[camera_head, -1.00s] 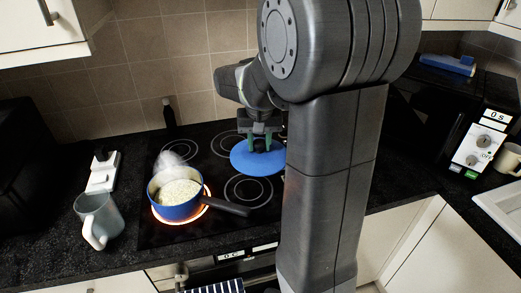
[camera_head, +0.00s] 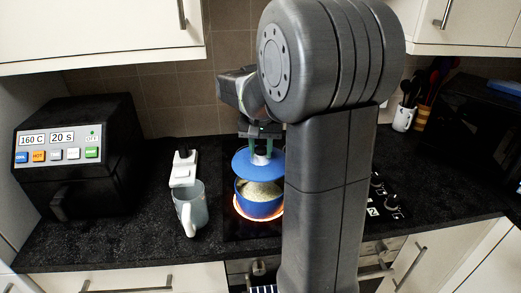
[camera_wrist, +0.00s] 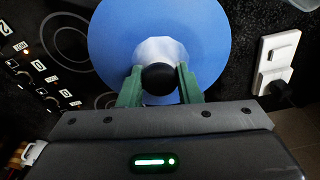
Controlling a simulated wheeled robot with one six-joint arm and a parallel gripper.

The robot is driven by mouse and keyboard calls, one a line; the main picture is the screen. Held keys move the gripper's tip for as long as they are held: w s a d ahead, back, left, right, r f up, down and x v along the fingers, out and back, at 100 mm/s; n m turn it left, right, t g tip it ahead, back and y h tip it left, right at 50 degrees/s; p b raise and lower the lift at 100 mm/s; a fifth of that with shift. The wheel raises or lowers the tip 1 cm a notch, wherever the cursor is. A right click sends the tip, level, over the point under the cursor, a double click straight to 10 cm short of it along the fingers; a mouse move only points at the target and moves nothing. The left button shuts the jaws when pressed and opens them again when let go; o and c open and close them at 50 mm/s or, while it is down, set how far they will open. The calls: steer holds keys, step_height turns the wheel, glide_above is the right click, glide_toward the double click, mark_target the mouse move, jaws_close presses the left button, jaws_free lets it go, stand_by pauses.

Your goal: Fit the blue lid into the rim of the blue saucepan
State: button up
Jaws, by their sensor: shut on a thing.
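The blue lid (camera_head: 242,161) is held by my gripper (camera_head: 260,150), which is shut on its black knob. The lid hangs roughly level above the blue saucepan (camera_head: 258,208), apart from it and slightly to the left. The saucepan holds pale food and stands on a glowing orange hob ring. Its handle is hidden behind my arm. In the wrist view, my gripper's green fingers (camera_wrist: 159,84) pinch the black knob (camera_wrist: 159,78) on both sides. The blue lid (camera_wrist: 205,40) fills the upper middle there and hides the saucepan.
A grey mug (camera_head: 191,208) stands left of the saucepan, with a white switch block (camera_head: 183,168) behind it. A black appliance (camera_head: 80,155) with a display is at the far left. A utensil pot (camera_head: 403,118) stands at the back right. My arm hides part of the hob.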

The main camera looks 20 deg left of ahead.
mark_target(260, 159)
steer(key=shift+f+b, duration=1.8)
steer(key=shift+f, duration=1.1)
steer(key=shift+f+b, duration=0.3)
steer(key=shift+f, duration=0.75)
steer(key=o, duration=1.1)
steer(key=shift+r, duration=0.1)
steer(key=r, duration=0.4)
steer(key=s+r, duration=0.1)
steer(key=r, duration=0.8)
steer(key=shift+s+d+r, duration=0.25)
steer(key=shift+s+r, duration=0.1)
